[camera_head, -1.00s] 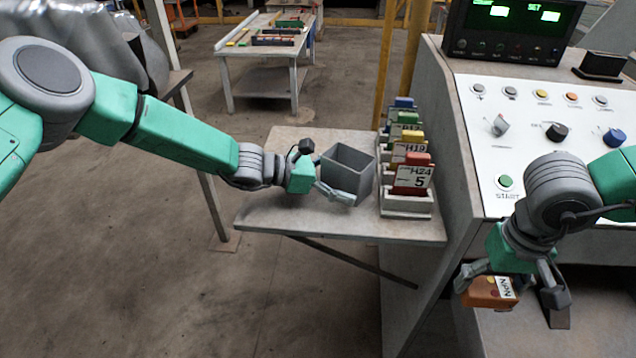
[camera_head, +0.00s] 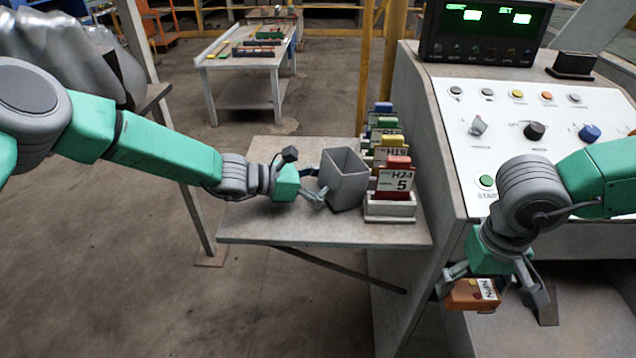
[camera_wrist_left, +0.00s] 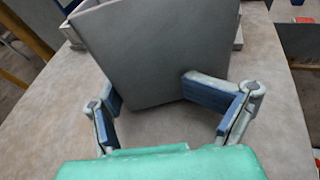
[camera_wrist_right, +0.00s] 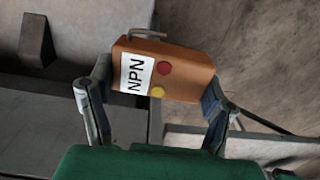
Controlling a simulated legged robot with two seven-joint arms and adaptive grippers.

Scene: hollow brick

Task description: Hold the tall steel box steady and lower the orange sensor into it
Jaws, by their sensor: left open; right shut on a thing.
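The tall steel box (camera_head: 348,190) is grey and open at the top. It stands on the side table in the head view. My left gripper (camera_head: 314,186) is open at the box's left side, low down. In the left wrist view, its fingers (camera_wrist_left: 150,98) are spread in front of the box wall (camera_wrist_left: 160,50); whether they touch it, I cannot tell. My right gripper (camera_head: 490,292) is shut on the orange sensor (camera_head: 465,297), at the lower right, away from the box. The right wrist view shows the sensor (camera_wrist_right: 185,75) between the fingers, with its NPN label, a red dot and a yellow dot.
A row of coloured, labelled cards in holders (camera_head: 390,208) stands close to the right of the box. The control console (camera_head: 545,125) rises on the right, beside my right arm. The side table (camera_head: 280,225) is clear at its front left.

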